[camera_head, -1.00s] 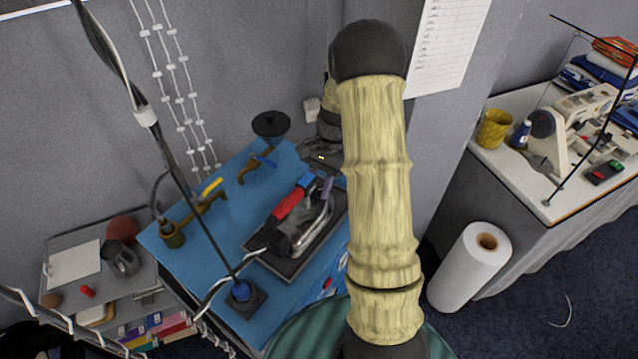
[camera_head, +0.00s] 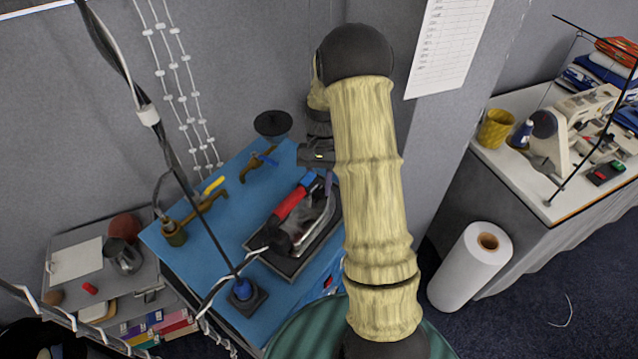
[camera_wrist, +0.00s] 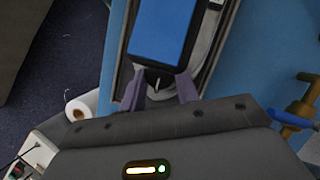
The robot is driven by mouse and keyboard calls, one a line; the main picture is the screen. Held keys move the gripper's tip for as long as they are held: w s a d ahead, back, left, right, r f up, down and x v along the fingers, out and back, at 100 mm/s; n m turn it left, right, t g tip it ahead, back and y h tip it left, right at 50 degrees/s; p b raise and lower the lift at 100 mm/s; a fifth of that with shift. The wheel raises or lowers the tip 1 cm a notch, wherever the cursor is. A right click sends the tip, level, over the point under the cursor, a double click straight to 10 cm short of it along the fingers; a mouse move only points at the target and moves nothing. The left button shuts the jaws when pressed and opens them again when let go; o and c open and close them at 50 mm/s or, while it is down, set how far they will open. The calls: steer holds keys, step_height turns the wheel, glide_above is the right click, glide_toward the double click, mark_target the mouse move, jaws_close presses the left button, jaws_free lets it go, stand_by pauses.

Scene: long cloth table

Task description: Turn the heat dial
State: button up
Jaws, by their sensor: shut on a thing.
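The iron has a red (camera_head: 290,204) and blue grip and a clear and dark body (camera_head: 312,222); it lies on a dark rest (camera_head: 262,258) on the blue table. In the wrist view the iron's blue handle end (camera_wrist: 163,32) is at top centre. Just below it is a dark heat dial (camera_wrist: 157,84) with a white mark. My gripper (camera_wrist: 160,90) has its two purple fingers on either side of the dial, shut on it. In the head view my gripper (camera_head: 327,184) is at the iron's far end, partly hidden by my arm, and the dial cannot be made out.
Brass pipework with a yellow lever (camera_head: 214,185) and a brass valve with a blue lever (camera_head: 268,160) stand left of the iron. A white roll (camera_head: 470,265) stands on the floor to the right.

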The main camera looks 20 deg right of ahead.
steer(key=o, duration=1)
steer(key=b+v, duration=0.4)
steer(key=v, duration=1.3)
steer(key=shift+r, duration=0.25)
